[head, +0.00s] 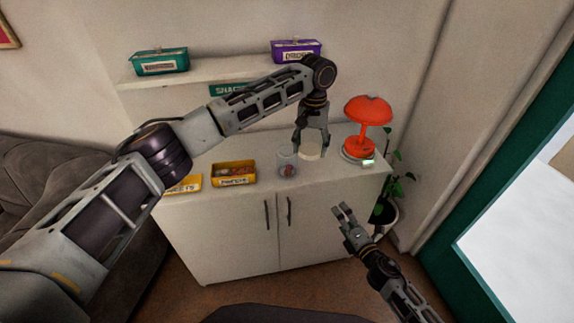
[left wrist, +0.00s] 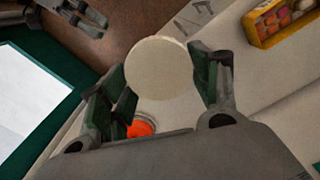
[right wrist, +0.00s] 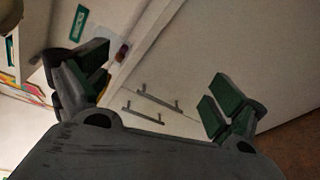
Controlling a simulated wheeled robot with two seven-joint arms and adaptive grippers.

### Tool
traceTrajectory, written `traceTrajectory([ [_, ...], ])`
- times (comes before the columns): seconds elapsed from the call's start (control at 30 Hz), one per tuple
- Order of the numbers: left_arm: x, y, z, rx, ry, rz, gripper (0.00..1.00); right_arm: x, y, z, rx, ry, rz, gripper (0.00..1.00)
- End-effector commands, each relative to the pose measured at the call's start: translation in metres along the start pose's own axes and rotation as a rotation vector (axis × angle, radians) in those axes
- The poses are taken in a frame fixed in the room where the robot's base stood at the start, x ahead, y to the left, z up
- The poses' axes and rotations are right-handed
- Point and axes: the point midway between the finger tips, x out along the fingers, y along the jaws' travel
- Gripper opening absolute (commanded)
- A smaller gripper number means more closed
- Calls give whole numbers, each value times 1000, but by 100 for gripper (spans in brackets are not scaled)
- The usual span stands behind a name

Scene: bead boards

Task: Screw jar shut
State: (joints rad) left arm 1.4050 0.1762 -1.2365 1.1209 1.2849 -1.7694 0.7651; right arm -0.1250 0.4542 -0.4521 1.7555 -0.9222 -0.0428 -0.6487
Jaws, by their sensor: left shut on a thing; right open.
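My left gripper (head: 311,146) is shut on a round cream lid (head: 309,153), which hangs above the cabinet top. The lid (left wrist: 158,68) fills the gap between the fingers in the left wrist view. A clear glass jar (head: 287,161) with something reddish inside stands upright on the cabinet near its front edge, open at the top. It is just left of the lid and apart from it. The jar also seems to show, small, in the right wrist view (right wrist: 122,52). My right gripper (head: 346,213) is open and empty, low in front of the cabinet doors.
The white cabinet (head: 235,235) also holds a yellow box (head: 233,181), another yellow box at its left end (head: 186,187) and an orange lamp (head: 368,112) at right. A shelf with green (head: 160,64) and purple (head: 296,47) boxes is above. A plant (head: 392,180) stands right.

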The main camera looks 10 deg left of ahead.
Motion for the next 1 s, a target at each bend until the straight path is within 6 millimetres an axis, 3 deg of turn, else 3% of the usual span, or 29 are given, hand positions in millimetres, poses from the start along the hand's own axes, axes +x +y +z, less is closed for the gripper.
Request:
traceTrajectory([
  [0.03,3,-2,0,-13,-1,-1,55,0,16,-3,-62,6,28,95],
  [0.2,8,-4,0,-64,0,0,55,-1,57,-10,-286,16,108,95],
  [0.4,10,-4,1,-116,0,0,55,-4,89,-15,-538,11,177,95],
  [0.8,10,2,4,-198,0,-1,55,-6,100,-25,-970,0,227,95],
  [1.0,11,2,3,-226,0,-1,55,-7,101,-28,-1081,-5,238,95],
])
